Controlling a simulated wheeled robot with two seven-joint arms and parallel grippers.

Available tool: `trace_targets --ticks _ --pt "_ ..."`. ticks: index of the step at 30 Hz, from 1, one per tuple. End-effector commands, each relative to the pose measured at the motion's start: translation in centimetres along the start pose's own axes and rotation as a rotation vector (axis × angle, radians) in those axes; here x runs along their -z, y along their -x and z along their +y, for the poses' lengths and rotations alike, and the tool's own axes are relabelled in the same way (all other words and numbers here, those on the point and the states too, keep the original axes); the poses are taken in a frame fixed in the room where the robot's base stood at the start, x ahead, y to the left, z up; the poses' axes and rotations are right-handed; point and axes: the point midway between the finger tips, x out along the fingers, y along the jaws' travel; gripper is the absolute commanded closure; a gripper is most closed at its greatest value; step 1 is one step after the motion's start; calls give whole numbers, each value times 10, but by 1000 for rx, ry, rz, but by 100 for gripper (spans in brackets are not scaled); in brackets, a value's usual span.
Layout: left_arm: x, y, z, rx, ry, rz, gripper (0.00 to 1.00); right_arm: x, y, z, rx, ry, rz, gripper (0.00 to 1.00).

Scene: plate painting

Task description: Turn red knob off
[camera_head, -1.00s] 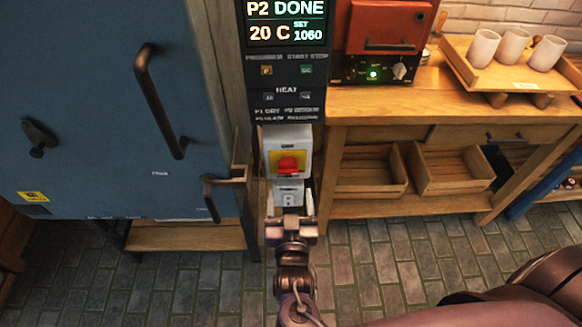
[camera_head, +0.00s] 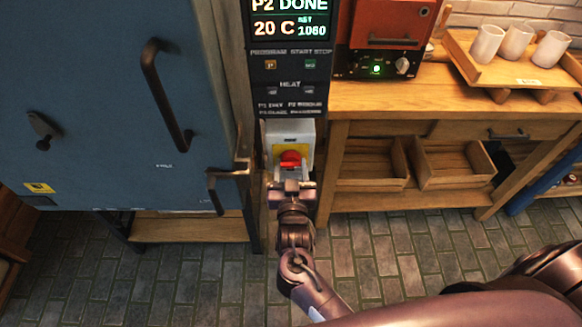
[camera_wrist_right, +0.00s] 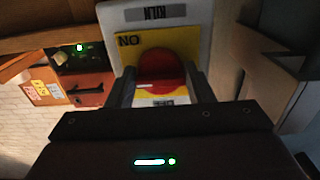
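The red knob (camera_head: 290,160) sits on a yellow plate on a grey switch box (camera_head: 299,132) below the control panel. In the right wrist view the red knob (camera_wrist_right: 160,77) lies between and beyond the fingers, with "NO" lettering upside down beside it. My right gripper (camera_head: 291,177) is just in front of and below the knob. Its two fingers (camera_wrist_right: 163,92) are apart, one on each side of the knob's lower part in the wrist view. Whether they touch it I cannot tell. My left gripper is not in view.
A blue kiln door (camera_head: 110,110) with dark handles stands at left. The control panel (camera_head: 289,75) reads "P2 DONE" and "20 C". A wooden bench (camera_head: 400,103) at right holds a small red oven (camera_head: 388,22) and a tray (camera_head: 480,68) of cups.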

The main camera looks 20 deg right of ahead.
Motion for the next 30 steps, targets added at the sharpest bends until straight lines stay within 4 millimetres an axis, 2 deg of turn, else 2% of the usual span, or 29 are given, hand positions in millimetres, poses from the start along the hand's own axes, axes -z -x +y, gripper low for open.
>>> trace_targets --ticks 1,5,17,30 --pt "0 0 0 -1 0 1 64 0 0 0 0 0 0 60" --pt "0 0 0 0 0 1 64 0 0 0 0 0 0 77" --pt "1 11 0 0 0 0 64 3 0 0 0 85 1 76" --pt "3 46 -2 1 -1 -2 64 5 0 1 1 453 1 76"
